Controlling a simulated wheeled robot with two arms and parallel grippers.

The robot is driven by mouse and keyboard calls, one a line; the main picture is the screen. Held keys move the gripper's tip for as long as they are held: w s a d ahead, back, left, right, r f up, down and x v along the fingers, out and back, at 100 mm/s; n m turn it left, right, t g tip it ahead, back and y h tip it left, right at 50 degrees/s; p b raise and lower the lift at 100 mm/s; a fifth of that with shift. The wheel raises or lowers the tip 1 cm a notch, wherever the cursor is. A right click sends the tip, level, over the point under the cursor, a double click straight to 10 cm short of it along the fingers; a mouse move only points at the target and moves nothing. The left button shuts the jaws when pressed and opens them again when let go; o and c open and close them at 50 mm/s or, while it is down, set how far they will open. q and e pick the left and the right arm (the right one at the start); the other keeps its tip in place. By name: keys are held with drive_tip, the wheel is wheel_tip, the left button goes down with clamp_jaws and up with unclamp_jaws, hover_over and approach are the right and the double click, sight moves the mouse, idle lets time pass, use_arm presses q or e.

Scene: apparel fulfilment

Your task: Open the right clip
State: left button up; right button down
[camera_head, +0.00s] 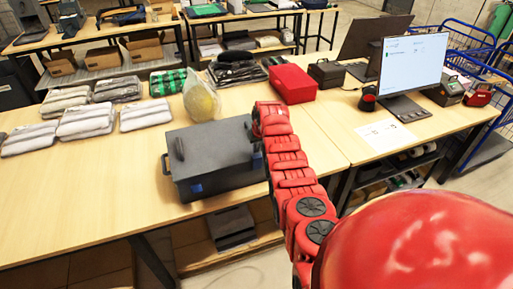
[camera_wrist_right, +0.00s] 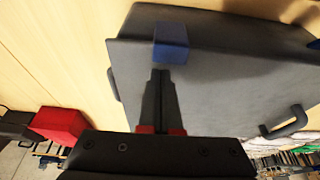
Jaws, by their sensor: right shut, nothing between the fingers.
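A dark grey case (camera_head: 215,150) with a closed lid lies on the wooden table, with a handle on its top and another at its left end. Its left blue clip (camera_head: 196,188) shows on the front side and also at the right edge of the right wrist view (camera_wrist_right: 315,44). The right blue clip (camera_wrist_right: 171,44) shows in the right wrist view; in the head view my right arm hides it. My right gripper (camera_wrist_right: 161,72) is shut and empty, its fingertips just below the right clip in the picture; contact cannot be told. My left gripper is not in view.
A red box (camera_head: 292,84) and a clear bag with a yellow item (camera_head: 201,98) stand behind the case. Folded packed garments (camera_head: 86,121) lie at the left. A monitor (camera_head: 412,65) stands at the right. The table left of the case is clear.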

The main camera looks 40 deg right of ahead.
drive_tip(key=shift+s, duration=0.1)
drive_tip(key=shift+s+t, duration=0.15)
drive_tip(key=shift+t, duration=0.15)
drive_tip(key=shift+s+a+r+t, duration=0.1)
drive_tip(key=shift+s+a+t, duration=0.05)
drive_tip(key=shift+s+t, duration=0.15)
drive_tip(key=shift+s+r+t+h+b, duration=0.1)
drive_tip(key=shift+s+t+h+b, duration=0.1)
drive_tip(key=shift+t+h+b, duration=0.15)
idle(0.5)
